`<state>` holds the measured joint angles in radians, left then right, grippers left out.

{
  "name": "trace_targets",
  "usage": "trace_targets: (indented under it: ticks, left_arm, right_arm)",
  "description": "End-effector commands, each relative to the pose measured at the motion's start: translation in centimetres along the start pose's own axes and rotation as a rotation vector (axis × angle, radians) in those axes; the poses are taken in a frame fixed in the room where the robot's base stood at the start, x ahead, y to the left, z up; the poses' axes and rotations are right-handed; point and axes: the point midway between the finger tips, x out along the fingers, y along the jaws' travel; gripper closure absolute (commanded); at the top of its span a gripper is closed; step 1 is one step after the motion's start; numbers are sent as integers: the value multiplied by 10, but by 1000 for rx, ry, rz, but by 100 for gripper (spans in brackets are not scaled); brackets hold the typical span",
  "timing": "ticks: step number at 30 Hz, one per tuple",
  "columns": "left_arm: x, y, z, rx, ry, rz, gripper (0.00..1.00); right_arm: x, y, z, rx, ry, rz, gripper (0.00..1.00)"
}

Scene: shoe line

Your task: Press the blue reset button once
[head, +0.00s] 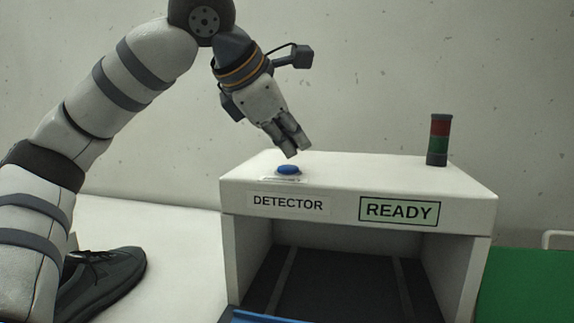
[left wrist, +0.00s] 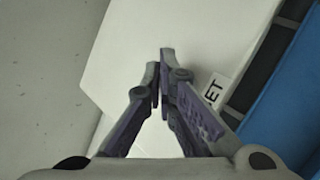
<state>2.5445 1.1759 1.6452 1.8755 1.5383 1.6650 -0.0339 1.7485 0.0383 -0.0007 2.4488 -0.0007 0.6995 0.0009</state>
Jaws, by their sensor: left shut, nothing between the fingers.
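The blue reset button (head: 288,170) sits on the top of the white detector box (head: 360,172), near its left front corner. My left gripper (head: 293,151) is shut and empty, fingers pointing down, just above the button in the head view. A small gap shows between fingertips and button. In the left wrist view, the closed fingertips (left wrist: 160,72) are over the white top, beside a label (left wrist: 214,90) ending in "ET"; the button does not show there and may be hidden behind the fingers. My right gripper is not in view.
The detector front reads "DETECTOR" and "READY" (head: 399,211). A red and green signal tower (head: 438,140) stands at the top's right rear. A dark shoe (head: 103,279) lies on the white surface to the left. A green surface (head: 525,285) is at the right.

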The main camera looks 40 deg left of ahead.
Motion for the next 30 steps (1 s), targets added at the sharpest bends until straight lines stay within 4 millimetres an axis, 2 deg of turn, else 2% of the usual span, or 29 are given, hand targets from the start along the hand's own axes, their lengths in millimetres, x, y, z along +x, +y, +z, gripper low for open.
trace_targets:
  ticks: [8, 15, 30]
  left_arm:
    - [-28, 16, 15, -2, -13, 12, 100]
    - [-33, 24, 24, 0, -1, 1, 100]
    - [-35, 25, 25, 0, -1, 1, 100]
  right_arm:
    - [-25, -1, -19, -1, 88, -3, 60]
    - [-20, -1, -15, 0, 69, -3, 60]
    - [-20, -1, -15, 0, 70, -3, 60]
